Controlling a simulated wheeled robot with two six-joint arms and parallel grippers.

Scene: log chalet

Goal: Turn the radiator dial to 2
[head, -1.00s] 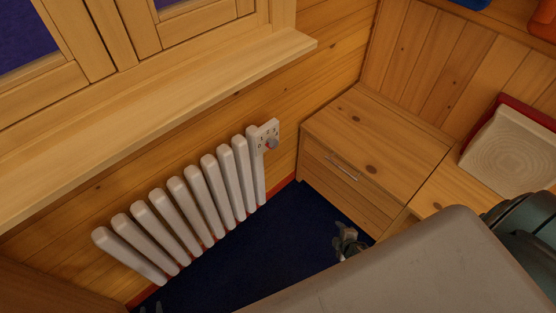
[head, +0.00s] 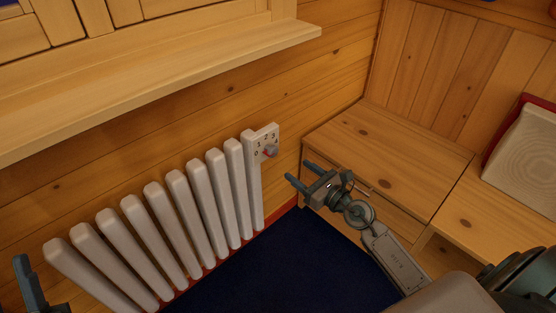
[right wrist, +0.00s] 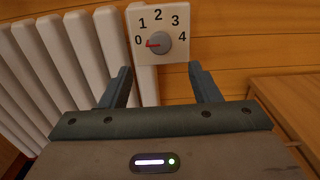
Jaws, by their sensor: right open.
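The radiator dial (head: 270,152) is a round grey knob with a red pointer on a white plate (head: 265,137) at the radiator's right end. In the right wrist view the knob (right wrist: 160,43) is ringed by the numbers 0 to 4, and its red pointer points left, at about 0. My right gripper (head: 300,174) is open and empty, to the lower right of the dial and apart from it. In the right wrist view its fingers (right wrist: 160,78) spread below the knob. My left gripper (head: 38,292) shows partly at the lower left edge; its jaws are unclear.
The white ribbed radiator (head: 180,205) stands along the log wall under a wooden sill (head: 160,75). A wooden cabinet (head: 400,160) stands right of the dial, behind my right gripper. A framed pale panel (head: 525,160) is at far right. Dark blue floor (head: 285,265) is clear.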

